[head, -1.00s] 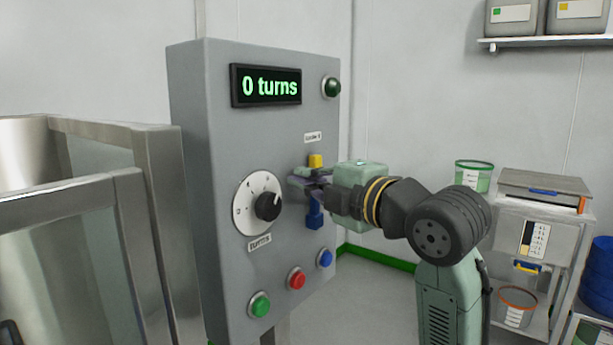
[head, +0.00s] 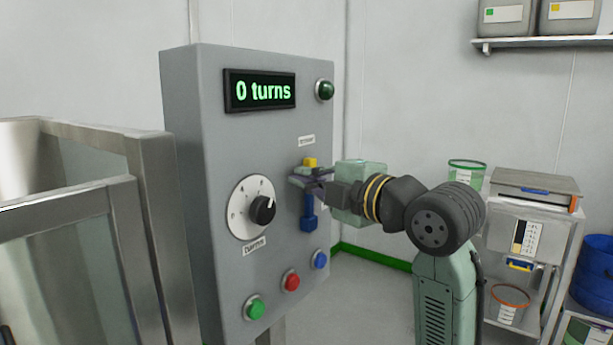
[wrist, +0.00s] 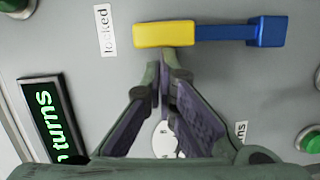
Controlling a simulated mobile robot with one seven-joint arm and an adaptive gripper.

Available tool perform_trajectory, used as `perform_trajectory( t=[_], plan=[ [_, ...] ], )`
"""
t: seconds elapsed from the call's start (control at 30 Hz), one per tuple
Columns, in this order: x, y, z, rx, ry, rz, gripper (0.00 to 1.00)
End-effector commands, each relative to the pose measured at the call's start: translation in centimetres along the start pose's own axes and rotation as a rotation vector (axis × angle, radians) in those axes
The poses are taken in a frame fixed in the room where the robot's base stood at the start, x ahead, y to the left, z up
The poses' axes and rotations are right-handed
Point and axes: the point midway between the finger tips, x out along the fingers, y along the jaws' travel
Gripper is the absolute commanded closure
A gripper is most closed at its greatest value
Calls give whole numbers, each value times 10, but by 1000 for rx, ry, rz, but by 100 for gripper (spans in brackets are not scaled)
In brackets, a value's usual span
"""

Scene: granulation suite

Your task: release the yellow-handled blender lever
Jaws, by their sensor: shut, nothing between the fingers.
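The blender lever has a yellow handle (head: 310,162) at its top and a blue lower part (head: 308,222). It stands upright on the face of the grey control panel (head: 205,140). In the wrist view the yellow handle (wrist: 163,34) points toward a label reading "locked" (wrist: 105,31), with the blue end (wrist: 267,31) at the right. My gripper (head: 301,179) is shut and empty, its fingertips right by the handle. In the wrist view the fingertips (wrist: 165,76) come together just below the yellow handle's edge. I cannot tell whether they touch it. My fingers hide the lever's middle in the head view.
The panel also carries a "0 turns" display (head: 262,91), a dial (head: 252,206), a dark green lamp (head: 324,89) and green, red and blue buttons (head: 291,281). A steel-framed enclosure (head: 90,190) stands at left. A cart (head: 500,240) stands at right.

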Motion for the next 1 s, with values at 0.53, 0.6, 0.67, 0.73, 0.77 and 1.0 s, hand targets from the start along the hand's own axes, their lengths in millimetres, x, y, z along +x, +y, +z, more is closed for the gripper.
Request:
perform_trajectory(
  t=[0.53,0.6,0.67,0.73,0.77,1.0],
  plan=[
    [7,11,24,226,0,-59,100],
    [8,13,31,292,0,-74,100],
    [10,14,37,347,0,-88,100],
    [11,13,44,413,0,-105,100],
    [12,13,48,440,0,-111,100],
    [18,9,71,655,0,-165,100]
  ],
)
